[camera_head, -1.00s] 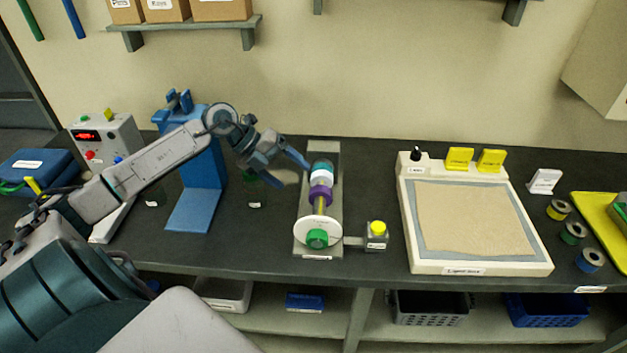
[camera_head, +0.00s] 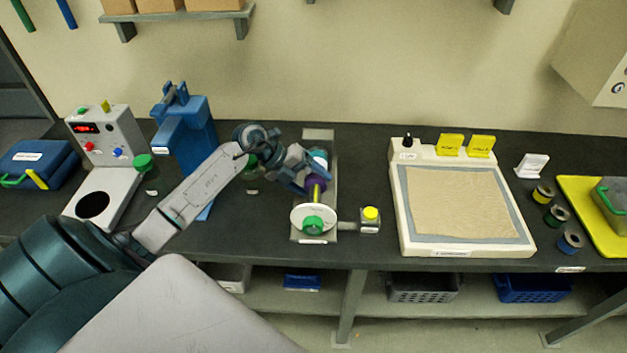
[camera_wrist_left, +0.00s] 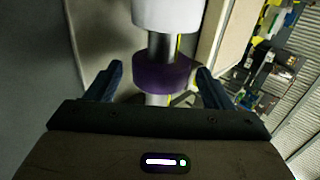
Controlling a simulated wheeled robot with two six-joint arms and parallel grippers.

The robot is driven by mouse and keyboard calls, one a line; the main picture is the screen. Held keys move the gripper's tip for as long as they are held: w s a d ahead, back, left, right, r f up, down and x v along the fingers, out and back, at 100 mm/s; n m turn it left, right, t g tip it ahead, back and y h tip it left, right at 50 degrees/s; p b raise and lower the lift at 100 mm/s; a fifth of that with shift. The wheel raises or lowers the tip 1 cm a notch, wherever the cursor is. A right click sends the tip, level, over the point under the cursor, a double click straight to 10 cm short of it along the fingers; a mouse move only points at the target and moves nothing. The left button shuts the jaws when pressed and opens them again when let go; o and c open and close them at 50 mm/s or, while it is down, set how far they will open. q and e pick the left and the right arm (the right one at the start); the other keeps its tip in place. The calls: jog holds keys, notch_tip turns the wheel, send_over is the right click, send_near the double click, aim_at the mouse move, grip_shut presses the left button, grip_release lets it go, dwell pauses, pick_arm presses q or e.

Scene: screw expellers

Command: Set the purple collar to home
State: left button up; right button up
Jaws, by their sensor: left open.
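The screw expeller (camera_head: 327,228) stands mid-bench, with a white disc and green knob at its front. The purple collar (camera_head: 316,183) sits on its shaft, behind the disc. My left gripper (camera_head: 305,185) is at the collar, open. In the left wrist view the purple collar (camera_wrist_left: 162,74) lies between and just ahead of the two fingertips (camera_wrist_left: 160,78), around a metal shaft, with a white cylinder (camera_wrist_left: 166,15) beyond it. I cannot tell whether either finger touches the collar. The gripper partly hides the collar and the teal and white parts in the head view. My right gripper is not in view.
A yellow-topped block (camera_head: 370,221) is joined to the expeller's right side. A cream tray station (camera_head: 398,215) stands further right. A blue stand (camera_head: 205,135) and a green-capped bottle (camera_head: 146,163) are to the left.

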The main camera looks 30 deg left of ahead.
aim_at(312, 172)
pick_arm(q)
jog(key=shift+w+d+f, duration=0.25)
jog(key=shift+d+f, duration=0.2)
jog(key=shift+f, duration=0.05)
jog(key=c, duration=1.4)
jog(key=shift+w+a+f+b, duration=0.1)
jog(key=shift+w+a+b, duration=0.35)
jog(key=shift+w, duration=0.2)
jog(key=shift+w+a+f+b, duration=0.1)
jog(key=shift+w+a+b, duration=0.2)
jog(key=shift+w+b, duration=0.3)
jog(key=shift+w+a+r, duration=0.1)
jog(key=shift+w+a, duration=0.1)
jog(key=shift+w, duration=0.05)
jog(key=shift+s+r, duration=0.1)
jog(key=shift+r, duration=0.1)
jog(key=o, duration=1.4)
jog(key=shift+f, duration=0.15)
